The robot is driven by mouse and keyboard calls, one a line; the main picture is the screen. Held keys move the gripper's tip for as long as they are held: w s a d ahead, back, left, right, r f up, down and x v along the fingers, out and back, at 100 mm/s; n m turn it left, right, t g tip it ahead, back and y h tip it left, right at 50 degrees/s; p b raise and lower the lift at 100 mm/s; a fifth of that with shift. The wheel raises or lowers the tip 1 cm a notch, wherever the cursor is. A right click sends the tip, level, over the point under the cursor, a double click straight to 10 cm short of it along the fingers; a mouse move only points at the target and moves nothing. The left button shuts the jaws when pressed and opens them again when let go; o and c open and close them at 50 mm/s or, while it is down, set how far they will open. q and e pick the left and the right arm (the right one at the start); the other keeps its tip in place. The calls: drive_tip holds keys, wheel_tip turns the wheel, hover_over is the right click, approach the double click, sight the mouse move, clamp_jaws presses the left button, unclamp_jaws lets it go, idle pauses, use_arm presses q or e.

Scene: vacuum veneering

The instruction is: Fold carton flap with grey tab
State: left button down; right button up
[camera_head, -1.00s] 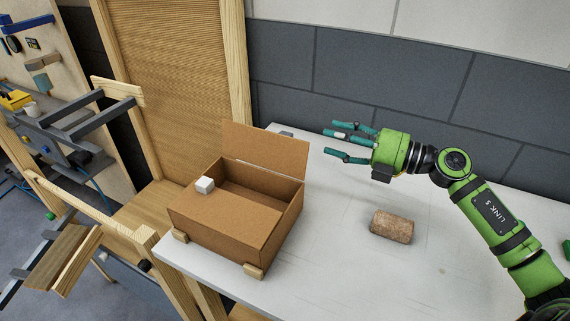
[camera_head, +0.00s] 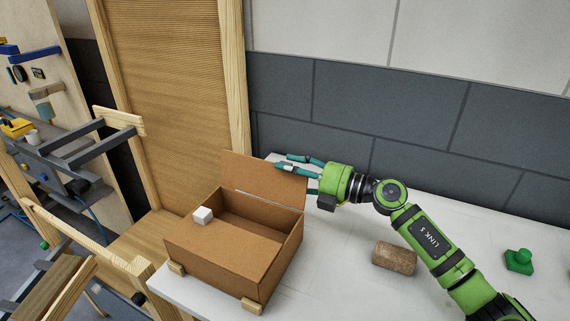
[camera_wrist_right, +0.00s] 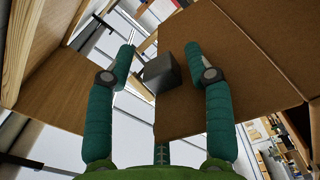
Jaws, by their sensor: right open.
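A brown cardboard carton (camera_head: 222,249) stands at the left end of the white table. Its far flap (camera_head: 258,178) stands up, tilted back. A near panel covers part of the top and carries a small white block (camera_head: 202,215); the rest is open. My right gripper (camera_head: 291,173) is at the right edge of the raised flap, fingers spread. In the right wrist view a grey tab (camera_wrist_right: 160,73) sits at the edge of a cardboard panel (camera_wrist_right: 225,75), between the open fingers (camera_wrist_right: 160,60). Contact cannot be told. My left gripper is not in view.
A brown speckled cylinder (camera_head: 394,258) lies on the white table (camera_head: 345,290), near my right arm. A green object (camera_head: 519,261) sits farther right. A grey block wall (camera_head: 400,120) is behind the table, and a wooden frame (camera_head: 233,80) stands behind the carton.

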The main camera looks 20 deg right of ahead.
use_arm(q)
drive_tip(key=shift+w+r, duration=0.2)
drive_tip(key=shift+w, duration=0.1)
use_arm(e)
drive_tip(key=shift+x, duration=0.8)
clamp_jaws()
